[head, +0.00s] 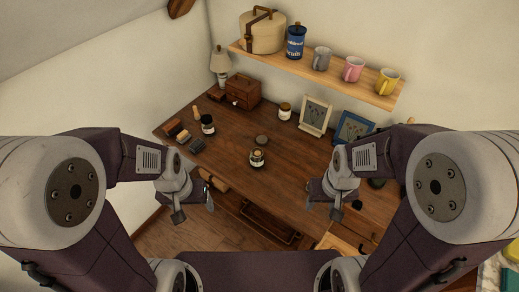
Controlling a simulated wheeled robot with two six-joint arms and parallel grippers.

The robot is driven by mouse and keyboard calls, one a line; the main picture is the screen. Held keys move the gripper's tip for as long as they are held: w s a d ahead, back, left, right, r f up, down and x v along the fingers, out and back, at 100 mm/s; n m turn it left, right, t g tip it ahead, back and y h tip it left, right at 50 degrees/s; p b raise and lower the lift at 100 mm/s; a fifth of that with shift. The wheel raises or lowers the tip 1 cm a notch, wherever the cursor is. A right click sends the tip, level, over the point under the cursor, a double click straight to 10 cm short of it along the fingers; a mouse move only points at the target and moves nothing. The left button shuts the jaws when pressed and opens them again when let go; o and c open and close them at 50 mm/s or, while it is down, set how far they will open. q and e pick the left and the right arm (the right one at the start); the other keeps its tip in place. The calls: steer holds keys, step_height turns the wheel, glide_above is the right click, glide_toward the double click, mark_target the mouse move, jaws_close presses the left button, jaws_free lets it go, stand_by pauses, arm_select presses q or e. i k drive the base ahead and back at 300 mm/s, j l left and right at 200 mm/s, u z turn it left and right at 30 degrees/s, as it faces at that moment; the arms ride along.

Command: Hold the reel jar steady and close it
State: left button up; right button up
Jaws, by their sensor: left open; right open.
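A small jar with a pale label and gold-toned rim (257,160), which looks like the reel jar, stands upright near the front middle of the wooden desk. A dark round disc, perhaps its lid (262,140), lies just behind it on the desk, apart from the jar. My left gripper (194,206) is open and empty in front of the desk, left of the jar. My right gripper (322,207) is open and empty, to the right and nearer than the jar. Neither gripper touches the jar or disc.
A dark jar (208,125) with small blocks stands left on the desk. Another jar (285,111) and a cream picture frame (315,116) stand behind, with a blue frame (353,129) to the right. A wall shelf (330,78) holds mugs. Desk around the jar is clear.

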mark_target(256, 161)
steer(key=i+j+z, duration=0.2)
steer(key=j, duration=0.25)
steer(key=i+j+z, duration=0.15)
steer(key=j, duration=0.3)
steer(key=i+j+z, duration=0.2)
steer(key=j, duration=0.3)
steer(key=i+j+z, duration=0.2)
steer(key=j, duration=0.3)
steer(key=i+j+z, duration=0.15)
steer(key=j, duration=0.4)
steer(key=j+z, duration=0.2)
steer(key=j, duration=0.35)
